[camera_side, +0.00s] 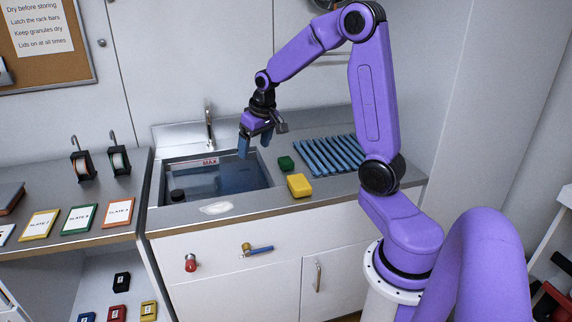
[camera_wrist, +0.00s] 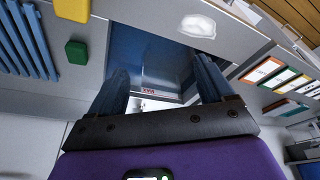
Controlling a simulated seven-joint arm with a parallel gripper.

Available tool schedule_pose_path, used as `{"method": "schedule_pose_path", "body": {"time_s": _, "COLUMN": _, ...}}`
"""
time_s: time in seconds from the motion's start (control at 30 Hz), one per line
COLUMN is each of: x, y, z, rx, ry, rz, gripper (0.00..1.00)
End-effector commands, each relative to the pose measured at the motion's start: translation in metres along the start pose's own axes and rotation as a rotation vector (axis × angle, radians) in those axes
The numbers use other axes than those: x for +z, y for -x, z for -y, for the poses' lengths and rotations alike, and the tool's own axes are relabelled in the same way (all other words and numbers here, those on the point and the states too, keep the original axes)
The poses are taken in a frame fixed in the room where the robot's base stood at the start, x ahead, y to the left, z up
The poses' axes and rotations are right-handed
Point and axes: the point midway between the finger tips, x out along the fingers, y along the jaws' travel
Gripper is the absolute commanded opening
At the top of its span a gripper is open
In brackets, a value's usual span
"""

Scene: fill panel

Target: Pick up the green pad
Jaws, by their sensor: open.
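The green pad (camera_side: 286,163) is a small dark green block on the counter, between the sink and the blue slatted rack in the side view. In the wrist view the green pad (camera_wrist: 76,51) lies at the upper left, outside the fingers. My gripper (camera_side: 255,146) hangs above the right part of the sink, to the left of the pad and apart from it. Its two blue fingers are spread with nothing between them, and in the wrist view my gripper (camera_wrist: 166,84) points over the sink.
A yellow block (camera_side: 299,185) sits on the counter close in front of the green pad. The blue slatted rack (camera_side: 329,154) lies to the pad's right. The sink (camera_side: 170,166) has a tall tap (camera_side: 209,124) behind it. A white patch (camera_side: 216,208) lies at the counter's front edge.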

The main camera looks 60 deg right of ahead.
Motion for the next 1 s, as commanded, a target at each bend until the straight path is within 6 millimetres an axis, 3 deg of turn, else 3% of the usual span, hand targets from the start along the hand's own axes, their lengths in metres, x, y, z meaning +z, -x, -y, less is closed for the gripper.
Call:
{"method": "schedule_pose_path", "body": {"time_s": 0.03, "x": -0.008, "y": -0.005, "z": -0.025, "rx": 0.02, "ry": -0.067, "rz": -0.009, "gripper": 0.81}}
{"method": "schedule_pose_path", "body": {"time_s": 0.2, "x": -0.023, "y": -0.017, "z": -0.102, "rx": 0.083, "ry": -0.26, "rz": -0.049, "gripper": 0.81}}
{"method": "schedule_pose_path", "body": {"time_s": 0.4, "x": -0.022, "y": -0.023, "z": -0.173, "rx": 0.142, "ry": -0.421, "rz": -0.083, "gripper": 0.81}}
{"method": "schedule_pose_path", "body": {"time_s": 0.5, "x": -0.019, "y": -0.024, "z": -0.192, "rx": 0.158, "ry": -0.461, "rz": -0.094, "gripper": 0.81}}
{"method": "schedule_pose_path", "body": {"time_s": 0.67, "x": -0.018, "y": -0.032, "z": -0.202, "rx": 0.165, "ry": -0.479, "rz": -0.095, "gripper": 0.81}}
{"method": "schedule_pose_path", "body": {"time_s": 1.0, "x": -0.02, "y": -0.085, "z": -0.211, "rx": 0.164, "ry": -0.478, "rz": -0.094, "gripper": 0.81}}
